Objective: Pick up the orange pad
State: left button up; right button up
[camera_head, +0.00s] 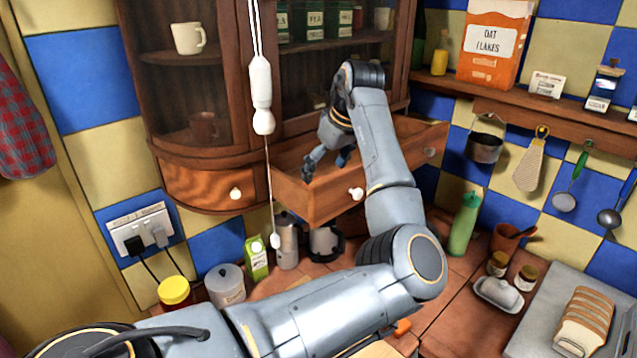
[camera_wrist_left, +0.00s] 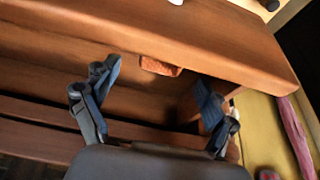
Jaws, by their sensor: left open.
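A small orange pad (camera_wrist_left: 160,66) with a rough surface lies inside the open wooden drawer, against its front wall, in the left wrist view. In the head view the pad is hidden in the drawer (camera_head: 331,201). My left gripper (camera_head: 327,160) reaches down into the drawer opening from above. Its fingers are spread wide and empty. In the left wrist view the pad lies beyond and between the two fingertips of the gripper (camera_wrist_left: 157,80), apart from both. My right gripper is not in view.
The glass-fronted cabinet (camera_head: 190,90) stands behind the drawer. A white hanging pull (camera_head: 262,95) dangles in front of it. Below on the counter are a moka pot (camera_head: 287,240), a green bottle (camera_head: 464,225) and a bread loaf (camera_head: 584,320). A small orange object (camera_head: 402,327) shows beside my arm.

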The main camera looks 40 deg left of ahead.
aim_at(320, 177)
pick_arm(q)
jog(key=x, duration=0.1)
jog(key=p+x, duration=0.1)
jog(key=x, duration=0.1)
jog(key=shift+s+p, duration=0.25)
jog(key=shift+p, duration=0.1)
jog(key=shift+a+f, duration=0.1)
jog(key=shift+f, duration=0.2)
jog(key=shift+w, duration=0.1)
jog(key=c, duration=1)
jog(key=shift+c, duration=0.2)
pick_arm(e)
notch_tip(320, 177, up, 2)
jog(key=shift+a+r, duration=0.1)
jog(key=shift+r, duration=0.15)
pick_arm(q)
jog(key=shift+r, duration=0.1)
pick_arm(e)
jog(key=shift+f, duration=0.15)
